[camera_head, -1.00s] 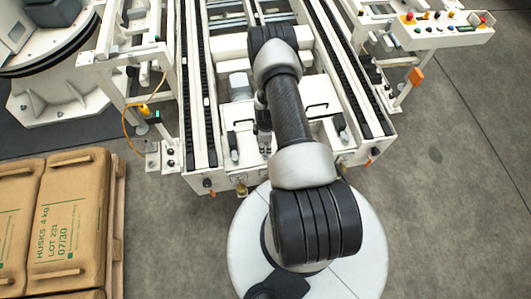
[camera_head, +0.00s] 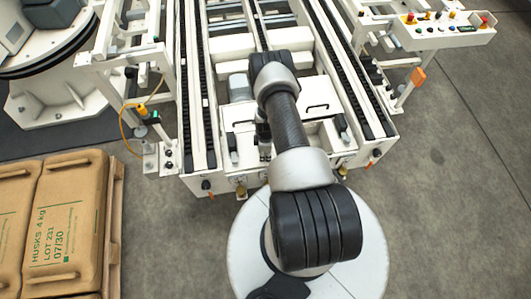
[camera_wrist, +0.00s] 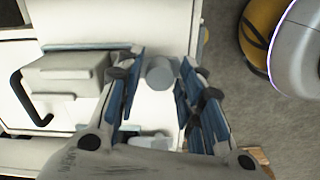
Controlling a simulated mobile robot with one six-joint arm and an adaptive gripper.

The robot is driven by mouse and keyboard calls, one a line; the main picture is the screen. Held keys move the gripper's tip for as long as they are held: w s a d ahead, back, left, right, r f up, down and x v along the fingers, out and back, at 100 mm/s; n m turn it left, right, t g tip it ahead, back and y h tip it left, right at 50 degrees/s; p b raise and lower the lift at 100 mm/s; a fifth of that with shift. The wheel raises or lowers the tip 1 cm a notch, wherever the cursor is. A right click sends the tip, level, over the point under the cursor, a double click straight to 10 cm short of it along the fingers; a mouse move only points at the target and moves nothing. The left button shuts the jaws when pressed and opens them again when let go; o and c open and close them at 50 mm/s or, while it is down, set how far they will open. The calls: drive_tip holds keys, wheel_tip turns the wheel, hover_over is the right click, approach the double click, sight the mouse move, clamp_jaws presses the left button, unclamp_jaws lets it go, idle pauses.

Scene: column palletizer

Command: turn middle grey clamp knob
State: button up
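In the wrist view, a short grey cylindrical knob (camera_wrist: 160,73) shows between the fingertips of my gripper (camera_wrist: 161,62). The blue-padded fingers are spread, one on each side, with a visible gap to the knob. Whether the knob is fully at fingertip depth is hard to tell. In the head view, my gripper (camera_head: 264,138) is small and partly hidden by my arm, low over the front of the white conveyor frame (camera_head: 310,165). I cannot pick out the knob there.
A grey block (camera_wrist: 65,85) and a black handle (camera_wrist: 30,100) are left of my gripper in the wrist view. In the head view, a control panel (camera_head: 445,28) stands at the upper right and sacks (camera_head: 65,220) lie at the lower left. The right floor is clear.

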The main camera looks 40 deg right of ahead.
clamp_jaws()
drive_tip(key=shift+m, duration=0.4)
drive_tip(key=m+b, duration=0.3)
drive_tip(key=m, duration=0.2)
drive_tip(key=shift+f, duration=0.1)
drive_tip(key=m+b, duration=0.3)
drive_tip(key=m, duration=0.3)
drive_tip(key=shift+m, duration=0.4)
drive_tip(key=m+b, duration=0.1)
drive_tip(key=m, duration=0.4)
drive_tip(key=shift+m+b, duration=0.3)
drive_tip(key=shift+o, duration=1.6)
unclamp_jaws()
